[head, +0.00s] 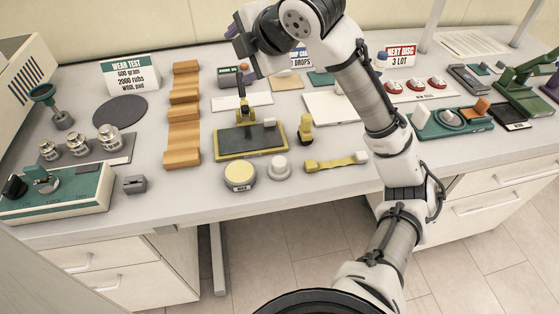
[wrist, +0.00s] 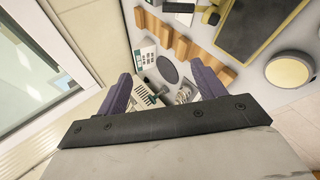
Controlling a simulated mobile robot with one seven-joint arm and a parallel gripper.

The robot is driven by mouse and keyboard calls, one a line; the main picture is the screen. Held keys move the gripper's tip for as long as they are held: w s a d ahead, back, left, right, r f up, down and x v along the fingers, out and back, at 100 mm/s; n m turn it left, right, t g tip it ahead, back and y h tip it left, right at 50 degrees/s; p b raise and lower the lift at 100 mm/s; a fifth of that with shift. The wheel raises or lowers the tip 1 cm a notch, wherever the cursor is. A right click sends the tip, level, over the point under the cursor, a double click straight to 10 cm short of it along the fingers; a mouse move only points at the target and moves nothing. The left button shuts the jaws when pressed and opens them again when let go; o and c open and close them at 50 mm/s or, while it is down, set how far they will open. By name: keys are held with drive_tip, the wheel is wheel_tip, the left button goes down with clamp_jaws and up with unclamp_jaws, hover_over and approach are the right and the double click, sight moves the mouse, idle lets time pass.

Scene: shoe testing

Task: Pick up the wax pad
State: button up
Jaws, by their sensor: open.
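In the wrist view the wax pad (wrist: 289,70) shows at the right side, outside the fingers. My gripper (wrist: 163,85) is open, with nothing between its two purple fingers. In the head view it is raised above the back of the bench, well away from the pad, and mostly hidden by my arm.
A yellow-framed dark tray (head: 222,145) stands right behind the pad. A stepped orange wooden rack (head: 182,152) is to its left, and a yellow brush-like tool (head: 337,162) to its right. Weights, signs and devices crowd the bench (head: 210,187).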

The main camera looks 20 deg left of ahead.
drive_tip(key=s+d+f+n+g+h, duration=0.2)
drive_tip(key=s+d+f+n+h, duration=0.1)
drive_tip(key=f+n+h, duration=0.15)
drive_tip(key=n+g+h, duration=0.3)
drive_tip(key=n+h, duration=0.1)
drive_tip(key=h, duration=0.1)
hover_over(279, 161)
drive_tip(key=f, duration=0.2)
wheel_tip(279, 161, down, 8)
drive_tip(key=shift+w+d+r+p, duration=0.15)
drive_tip(key=shift+r+p, duration=0.1)
drive_tip(key=shift+p, duration=0.2)
drive_tip(key=shift+f+p, duration=0.65)
drive_tip(key=shift+f, duration=2.05)
drive_tip(key=c, duration=1.1)
drive_tip(key=shift+r, duration=0.1)
wheel_tip(279, 161, up, 20)
drive_tip(key=shift+f+b, duration=0.1)
drive_tip(key=shift+b, duration=0.6)
